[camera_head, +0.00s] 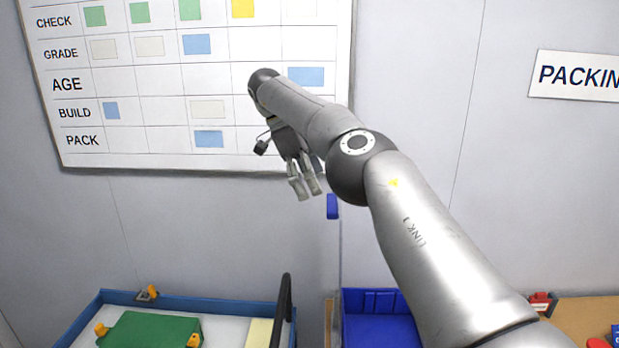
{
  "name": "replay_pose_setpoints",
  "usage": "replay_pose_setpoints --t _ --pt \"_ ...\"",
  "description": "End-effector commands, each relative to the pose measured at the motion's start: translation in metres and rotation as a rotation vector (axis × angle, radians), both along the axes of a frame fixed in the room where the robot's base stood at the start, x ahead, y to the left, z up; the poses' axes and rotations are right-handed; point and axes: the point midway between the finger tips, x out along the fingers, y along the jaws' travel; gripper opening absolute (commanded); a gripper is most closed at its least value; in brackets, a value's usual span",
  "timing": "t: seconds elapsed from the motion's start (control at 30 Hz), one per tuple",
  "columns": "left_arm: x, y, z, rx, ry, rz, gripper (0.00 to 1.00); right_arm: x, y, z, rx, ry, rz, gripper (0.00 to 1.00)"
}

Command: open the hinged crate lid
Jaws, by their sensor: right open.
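A blue crate (376,330) stands at the bottom centre, cut off by the lower frame edge and partly covered by my right arm. Its ribbed inner side shows; I cannot make out a lid or hinge for certain. A small blue upright piece (332,206) shows above the crate against the wall; I cannot tell whether it belongs to the lid. My right gripper (306,194) is open and empty, fingers pointing down, left of that blue piece and well above the crate in the picture. My left gripper is not in view.
A blue-edged tray (190,302) at the lower left holds a green piece (150,330) with orange clips. A black curved handle (284,305) rises beside it. A wooden surface (575,318) with red and blue items lies at the right. A chart board (165,110) hangs on the wall behind.

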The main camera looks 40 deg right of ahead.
Motion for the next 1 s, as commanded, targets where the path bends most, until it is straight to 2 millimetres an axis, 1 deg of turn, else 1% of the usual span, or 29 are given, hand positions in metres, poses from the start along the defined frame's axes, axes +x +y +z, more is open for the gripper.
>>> replay_pose_setpoints --t 0.13,0.3,0.87,1.0 --pt "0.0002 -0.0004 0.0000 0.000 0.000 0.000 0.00 0.0021 0.0026 0.0076 -0.002 -0.007 0.001 1.00" --pt "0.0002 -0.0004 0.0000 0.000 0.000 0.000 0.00 0.0028 0.0034 0.0111 -0.002 -0.012 0.003 1.00" --pt "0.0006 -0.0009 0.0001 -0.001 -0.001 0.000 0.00 0.0029 0.0034 0.0110 -0.002 -0.012 0.003 1.00" --pt "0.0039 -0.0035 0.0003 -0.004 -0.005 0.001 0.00 0.0028 0.0035 0.0110 -0.002 -0.011 0.003 1.00"
